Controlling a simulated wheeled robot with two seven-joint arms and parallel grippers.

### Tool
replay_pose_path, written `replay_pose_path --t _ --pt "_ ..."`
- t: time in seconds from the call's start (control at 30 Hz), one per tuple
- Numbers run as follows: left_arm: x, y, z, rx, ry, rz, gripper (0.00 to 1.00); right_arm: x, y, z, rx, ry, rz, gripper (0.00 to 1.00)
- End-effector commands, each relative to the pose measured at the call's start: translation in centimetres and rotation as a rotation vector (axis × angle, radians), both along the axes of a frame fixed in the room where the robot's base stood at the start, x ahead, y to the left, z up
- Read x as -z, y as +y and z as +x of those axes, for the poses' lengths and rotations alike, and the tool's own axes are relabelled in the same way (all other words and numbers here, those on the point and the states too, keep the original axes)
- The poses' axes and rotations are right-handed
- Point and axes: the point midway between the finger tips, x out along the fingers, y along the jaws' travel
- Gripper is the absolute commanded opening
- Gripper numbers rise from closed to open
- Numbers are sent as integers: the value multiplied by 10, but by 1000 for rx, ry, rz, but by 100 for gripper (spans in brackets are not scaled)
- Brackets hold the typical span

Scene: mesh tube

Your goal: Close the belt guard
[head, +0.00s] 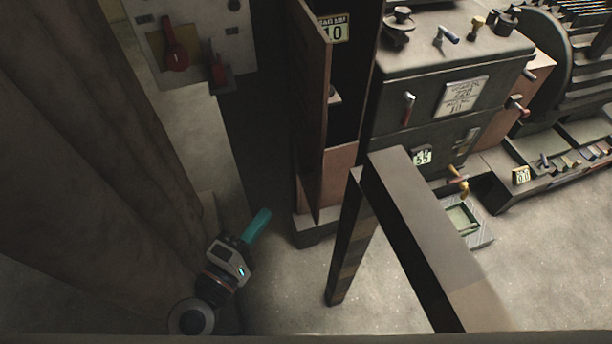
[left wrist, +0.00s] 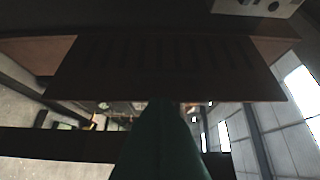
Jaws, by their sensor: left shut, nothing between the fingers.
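A brown hinged panel (head: 313,110), which looks like the belt guard, stands swung out from the dark opening of a tall cabinet. In the left wrist view a dark brown slotted panel (left wrist: 165,70) spans the upper middle; it seems to be the same guard. My left gripper (head: 262,217), with teal fingers, is shut and empty. In the head view it is low and to the left of the panel, apart from it in the picture. Its teal fingers (left wrist: 165,125) overlap the panel's lower edge in the wrist view; I cannot tell whether they touch. My right gripper is not in view.
A dark angular frame (head: 420,230) stands right of my gripper. A grey machine (head: 440,60) with levers is behind it. A panel with red handles (head: 150,50) is at upper left. A large brown surface (head: 80,150) fills the left. Bare floor (head: 290,290) lies between.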

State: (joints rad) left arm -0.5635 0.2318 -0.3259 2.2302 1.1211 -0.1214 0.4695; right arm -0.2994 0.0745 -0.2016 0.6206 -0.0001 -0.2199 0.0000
Motion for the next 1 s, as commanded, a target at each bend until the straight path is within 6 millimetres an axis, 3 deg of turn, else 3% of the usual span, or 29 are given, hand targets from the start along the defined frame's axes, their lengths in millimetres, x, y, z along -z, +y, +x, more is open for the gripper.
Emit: replay_pose_path --t 0.17,0.53,0.73,1.0 --pt "-5 -11 21 -3 -3 -4 0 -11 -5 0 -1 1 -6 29" --pt "-4 -49 90 -1 -3 -1 0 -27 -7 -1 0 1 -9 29" --pt "-1 -77 94 0 0 0 0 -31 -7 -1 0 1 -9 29" --pt "0 -86 97 0 -1 4 0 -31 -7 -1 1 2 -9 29"
